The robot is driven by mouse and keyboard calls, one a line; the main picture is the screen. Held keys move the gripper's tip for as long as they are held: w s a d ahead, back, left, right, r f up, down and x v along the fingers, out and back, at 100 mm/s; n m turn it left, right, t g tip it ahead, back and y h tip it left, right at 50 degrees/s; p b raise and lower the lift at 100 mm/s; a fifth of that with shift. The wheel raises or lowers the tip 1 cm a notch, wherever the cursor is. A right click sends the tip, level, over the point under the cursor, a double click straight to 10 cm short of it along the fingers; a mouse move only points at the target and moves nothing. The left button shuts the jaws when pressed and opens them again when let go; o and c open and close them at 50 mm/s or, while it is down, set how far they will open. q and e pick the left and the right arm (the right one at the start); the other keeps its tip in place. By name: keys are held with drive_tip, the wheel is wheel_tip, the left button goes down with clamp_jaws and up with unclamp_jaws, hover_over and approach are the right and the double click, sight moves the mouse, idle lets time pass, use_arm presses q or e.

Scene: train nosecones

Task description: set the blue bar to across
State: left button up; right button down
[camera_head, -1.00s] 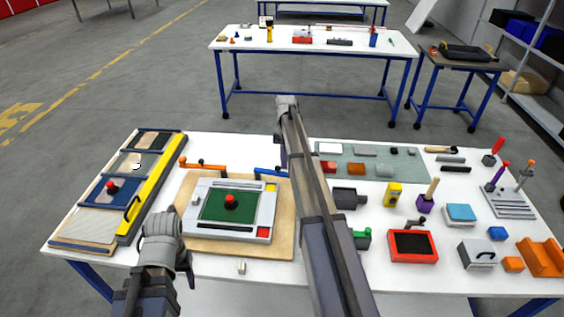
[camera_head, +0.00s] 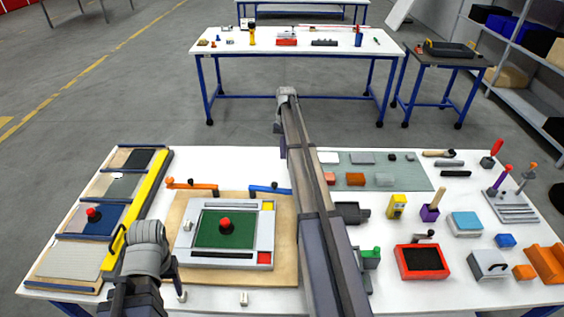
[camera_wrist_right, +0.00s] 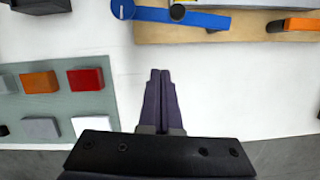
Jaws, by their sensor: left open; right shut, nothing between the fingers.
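The blue bar (camera_head: 268,188) lies at the far edge of the wooden board (camera_head: 184,240), running roughly left to right. Its right end is close to my right arm. In the right wrist view the blue bar (camera_wrist_right: 205,20) shows at the top, with a round end at left and a dark round knob on it. My right gripper (camera_head: 287,93) is beyond the table's far edge in the head view. In the wrist view its fingers (camera_wrist_right: 161,73) are shut and empty, apart from the bar. My left gripper (camera_head: 148,233) is open at the board's left side; its fingertips are hard to see.
An orange bar (camera_head: 195,186) lies left of the blue one. The board carries a grey frame with a green panel (camera_head: 215,238) and red knob. A panel with a yellow strip (camera_head: 138,205) stands left. A grey-green mat (camera_head: 400,178) with blocks lies right of my right arm.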

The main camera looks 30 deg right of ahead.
sight(275, 188)
drive_tip(key=b+x, duration=0.9)
drive_tip(key=x, duration=0.1)
drive_tip(key=shift+f, duration=0.15)
drive_tip(key=s+a, duration=0.1)
drive_tip(key=s+a+r, duration=0.1)
drive_tip(key=s, duration=0.1)
drive_tip(key=shift+a, duration=0.25)
drive_tip(key=shift+f, duration=0.1)
drive_tip(key=shift+s, duration=0.1)
drive_tip(key=shift+s+a+m, duration=0.1)
drive_tip(key=shift+s+m, duration=0.15)
drive_tip(key=shift+m, duration=0.15)
